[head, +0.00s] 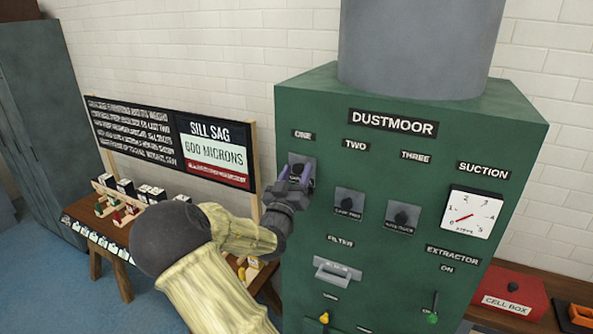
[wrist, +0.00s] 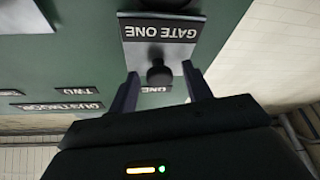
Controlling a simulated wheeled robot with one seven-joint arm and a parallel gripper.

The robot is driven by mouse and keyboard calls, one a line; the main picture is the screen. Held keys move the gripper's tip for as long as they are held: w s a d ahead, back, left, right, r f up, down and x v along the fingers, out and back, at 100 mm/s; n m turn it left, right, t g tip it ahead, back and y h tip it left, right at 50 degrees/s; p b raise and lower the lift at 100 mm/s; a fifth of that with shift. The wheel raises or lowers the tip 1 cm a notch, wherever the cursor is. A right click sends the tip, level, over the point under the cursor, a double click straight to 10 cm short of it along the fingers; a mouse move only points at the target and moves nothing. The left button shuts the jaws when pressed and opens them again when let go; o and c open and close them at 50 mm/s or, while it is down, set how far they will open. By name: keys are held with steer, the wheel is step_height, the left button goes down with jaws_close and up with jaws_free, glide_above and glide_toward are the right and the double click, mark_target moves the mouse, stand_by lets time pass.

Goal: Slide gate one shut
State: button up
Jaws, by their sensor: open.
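Gate one is a small grey plate (head: 301,160) with a dark knob, under the label ONE on the front of the green DUSTMOOR cabinet (head: 310,105). My gripper (head: 295,178) is at it and covers much of it in the head view. In the wrist view, which is upside down, the plate reads GATE ONE (wrist: 158,32) and its round black knob (wrist: 159,74) shows. My gripper (wrist: 161,86) is open, with one finger on each side of the knob. Gaps show between the knob and the fingers, so I see no grip on it.
Gate two (head: 349,203) and gate three (head: 402,217) sit to the right, with a suction gauge (head: 471,215) beyond. A filter handle (head: 337,271) juts out below. A wooden bench (head: 122,277) with small boxes stands at left. A red cell box (head: 510,294) is at right.

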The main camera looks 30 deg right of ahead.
jaws_close()
step_height(320, 180, down, 8)
steer(key=b, duration=0.8)
steer(key=shift+r, duration=0.2)
steer(key=shift+f, duration=0.1)
jaws_free()
steer(key=shift+a, duration=0.1)
steer(key=shift+s, duration=0.1)
steer(key=b+v, duration=0.5)
steer(key=v, duration=1.2)
steer(key=shift+b, duration=0.4)
